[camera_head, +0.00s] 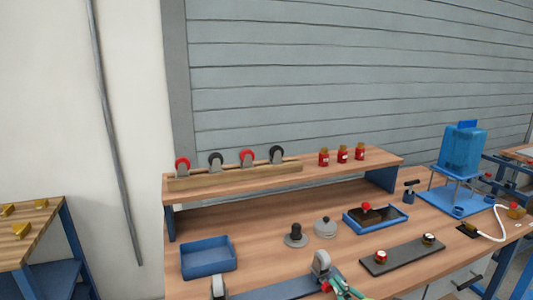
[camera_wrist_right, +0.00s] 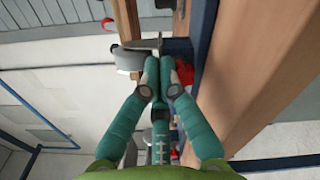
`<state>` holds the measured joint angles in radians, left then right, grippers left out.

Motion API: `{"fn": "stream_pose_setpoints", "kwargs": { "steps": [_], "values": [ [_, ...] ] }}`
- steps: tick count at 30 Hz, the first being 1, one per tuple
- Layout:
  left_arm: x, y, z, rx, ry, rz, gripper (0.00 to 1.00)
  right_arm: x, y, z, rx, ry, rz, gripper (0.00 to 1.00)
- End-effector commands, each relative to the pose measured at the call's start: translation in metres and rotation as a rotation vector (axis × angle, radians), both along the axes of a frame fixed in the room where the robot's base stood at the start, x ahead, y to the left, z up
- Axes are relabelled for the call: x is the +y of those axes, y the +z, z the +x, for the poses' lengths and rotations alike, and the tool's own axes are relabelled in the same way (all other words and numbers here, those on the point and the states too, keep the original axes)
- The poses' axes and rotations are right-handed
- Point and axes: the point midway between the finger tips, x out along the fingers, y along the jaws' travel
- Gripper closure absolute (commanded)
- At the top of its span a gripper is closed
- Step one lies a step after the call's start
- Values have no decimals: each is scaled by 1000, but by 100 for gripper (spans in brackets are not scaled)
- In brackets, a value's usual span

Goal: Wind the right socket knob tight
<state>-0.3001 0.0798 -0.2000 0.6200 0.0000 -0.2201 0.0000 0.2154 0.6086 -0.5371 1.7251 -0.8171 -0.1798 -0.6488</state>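In the head view a grey upright socket bracket (camera_head: 320,262) stands at the right end of a dark blue bar (camera_head: 280,292) at the table's front. A red knob (camera_head: 327,287) sits low by this bracket. My right gripper (camera_head: 340,287), with green fingers, is right beside the knob. In the right wrist view the two teal fingers (camera_wrist_right: 160,68) lie together with no clear gap. Red (camera_wrist_right: 186,74) shows past the fingers, partly hidden by them; I cannot tell whether they touch it. A second grey bracket (camera_head: 218,288) shows at the bar's left. My left gripper is out of view.
A blue tray (camera_head: 208,258) is at the left. Behind are a black-knobbed weight (camera_head: 296,236), a grey lid (camera_head: 326,228) and a blue tray with a red-knobbed block (camera_head: 367,214).

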Motion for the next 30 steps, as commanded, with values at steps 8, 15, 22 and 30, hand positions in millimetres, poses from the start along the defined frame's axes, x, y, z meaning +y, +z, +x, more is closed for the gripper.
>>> {"fn": "stream_pose_setpoints", "kwargs": {
  "steps": [8, 15, 22, 30],
  "values": [
    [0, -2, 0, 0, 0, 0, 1, 2, -4, -1, 0, 0, 0, 100],
    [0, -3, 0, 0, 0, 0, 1, 3, -6, -2, 3, 2, 0, 100],
    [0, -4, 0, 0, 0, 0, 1, 1, -9, -1, 6, 2, 0, 100],
    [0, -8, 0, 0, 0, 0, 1, -3, -18, -1, 11, 3, -2, 100]
  ]
}}
